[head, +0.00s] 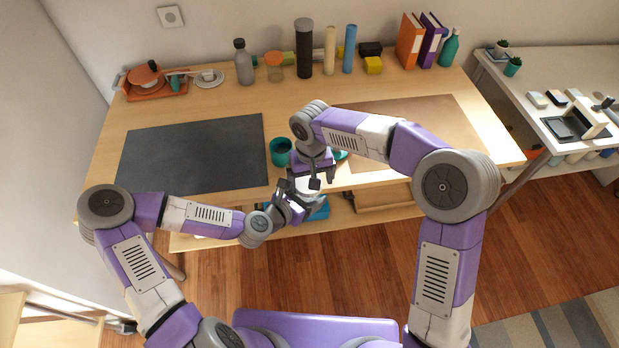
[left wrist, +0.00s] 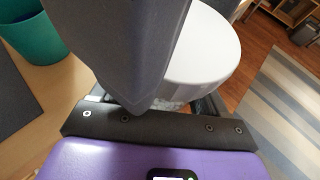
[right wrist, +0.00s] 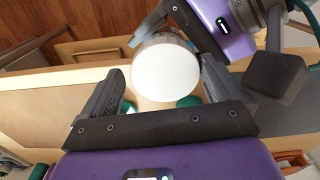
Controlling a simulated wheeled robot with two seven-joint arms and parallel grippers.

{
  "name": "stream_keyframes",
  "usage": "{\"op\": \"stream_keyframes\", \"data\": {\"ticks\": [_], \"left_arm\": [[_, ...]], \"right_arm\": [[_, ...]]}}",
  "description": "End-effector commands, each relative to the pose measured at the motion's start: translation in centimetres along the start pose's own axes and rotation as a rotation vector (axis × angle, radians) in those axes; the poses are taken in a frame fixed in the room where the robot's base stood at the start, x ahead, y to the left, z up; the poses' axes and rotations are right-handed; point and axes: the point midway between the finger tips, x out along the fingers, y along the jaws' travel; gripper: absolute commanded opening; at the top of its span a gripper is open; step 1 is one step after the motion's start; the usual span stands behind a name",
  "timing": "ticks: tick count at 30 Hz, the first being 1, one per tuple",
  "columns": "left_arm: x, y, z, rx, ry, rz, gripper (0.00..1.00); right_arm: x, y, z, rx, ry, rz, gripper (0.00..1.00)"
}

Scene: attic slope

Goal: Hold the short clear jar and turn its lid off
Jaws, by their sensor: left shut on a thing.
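The short clear jar with its round white lid (head: 307,186) is held above the table's front edge in the head view. My left gripper (head: 297,204) is shut on the jar's body from the side. In the left wrist view the white lid (left wrist: 207,48) is large, with a little clear glass (left wrist: 168,105) below it; a dark grey finger-like part covers much of the view. My right gripper (right wrist: 163,88) points down from above, its fingers apart. In the right wrist view the lid (right wrist: 166,73) shows between and beyond the fingertips, with no clear contact.
A teal cup (head: 281,152) stands on the table close behind the grippers. A dark mat (head: 195,153) lies left and a brown mat (head: 430,125) right. Bottles, cylinders and binders (head: 408,42) line the back. A blue object (head: 320,211) shows below the grippers.

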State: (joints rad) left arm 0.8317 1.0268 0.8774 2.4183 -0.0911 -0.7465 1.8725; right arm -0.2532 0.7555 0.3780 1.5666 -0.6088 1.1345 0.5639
Motion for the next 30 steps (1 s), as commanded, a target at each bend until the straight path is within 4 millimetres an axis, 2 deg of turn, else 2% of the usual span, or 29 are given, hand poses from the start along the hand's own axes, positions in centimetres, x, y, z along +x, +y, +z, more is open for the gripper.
{"op": "stream_keyframes", "data": {"ticks": [8,18,23,26,30], "left_arm": [[0.0,-0.2,0.2,0.004,-0.003,-0.006,0.00],[0.0,-0.2,0.1,0.002,-0.002,-0.005,0.00],[0.0,-0.2,0.1,0.003,-0.002,-0.005,0.00],[0.0,-0.2,0.1,0.003,-0.003,-0.005,0.00],[0.0,-0.2,0.1,0.004,-0.003,-0.006,0.00]], "right_arm": [[-0.2,-0.4,0.0,-0.004,0.002,-0.006,1.00],[-4.3,-0.6,0.0,-0.007,0.004,-0.009,1.00],[-4.7,-0.5,0.1,0.005,0.000,-0.008,0.99],[-4.9,-0.5,0.0,0.065,0.001,-0.008,0.99],[-5.6,-0.4,0.0,0.247,0.000,-0.008,0.99]]}}
